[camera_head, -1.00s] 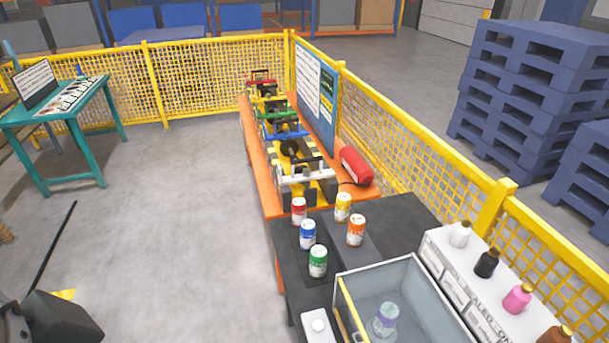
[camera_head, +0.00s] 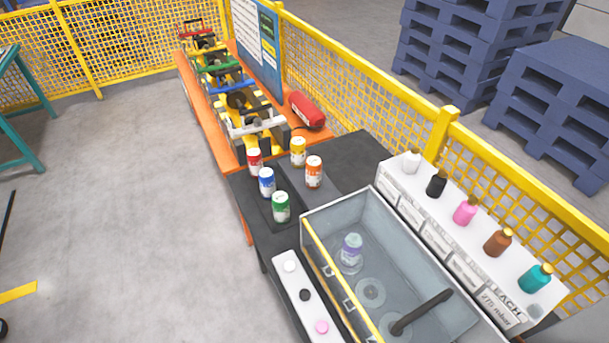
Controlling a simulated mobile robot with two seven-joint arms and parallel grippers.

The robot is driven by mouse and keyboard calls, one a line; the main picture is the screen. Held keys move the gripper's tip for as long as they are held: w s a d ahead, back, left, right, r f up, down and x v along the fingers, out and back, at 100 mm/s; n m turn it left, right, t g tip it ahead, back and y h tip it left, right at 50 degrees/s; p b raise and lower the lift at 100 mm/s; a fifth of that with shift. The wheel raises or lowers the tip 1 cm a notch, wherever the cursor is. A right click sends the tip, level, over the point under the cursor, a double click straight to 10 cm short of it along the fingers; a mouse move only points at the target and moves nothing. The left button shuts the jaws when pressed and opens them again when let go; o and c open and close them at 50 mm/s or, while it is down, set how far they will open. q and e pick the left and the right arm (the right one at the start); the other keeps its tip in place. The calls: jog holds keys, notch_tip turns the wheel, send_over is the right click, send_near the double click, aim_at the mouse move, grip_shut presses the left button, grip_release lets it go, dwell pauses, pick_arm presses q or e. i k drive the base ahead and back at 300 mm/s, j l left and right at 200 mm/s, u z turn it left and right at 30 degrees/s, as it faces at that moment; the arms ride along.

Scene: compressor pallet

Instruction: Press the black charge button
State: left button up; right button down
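A white button panel (camera_head: 296,280) runs along the near left side of the grey open tank (camera_head: 313,222). On it are a white button (camera_head: 289,266), a black button (camera_head: 305,295) and a pink button (camera_head: 321,327). The panel's lower end is cut off by the picture edge. Nothing touches the black button. Neither of my grippers can be made out in the head view.
Several cans, including a green one (camera_head: 281,207), stand behind. A labelled white rack (camera_head: 410,213) holds coloured bottles. A yellow fence (camera_head: 390,99) borders the right; floor at left is free.

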aim_at(304, 294)
jog(key=j+z, duration=0.5)
jog(key=z, duration=0.35)
jog(key=j+z, duration=0.15)
jog(key=z, duration=0.75)
jog(key=k+j+u, duration=0.1)
jog(key=j+u, duration=0.25)
jog(key=k+j+u, duration=0.1)
jog(key=j+u, duration=0.2)
jog(key=l+u, duration=0.25)
jog(key=k+l+u, duration=0.1)
jog(key=l+u, duration=0.15)
jog(key=l, duration=0.15)
jog(key=k, duration=0.3)
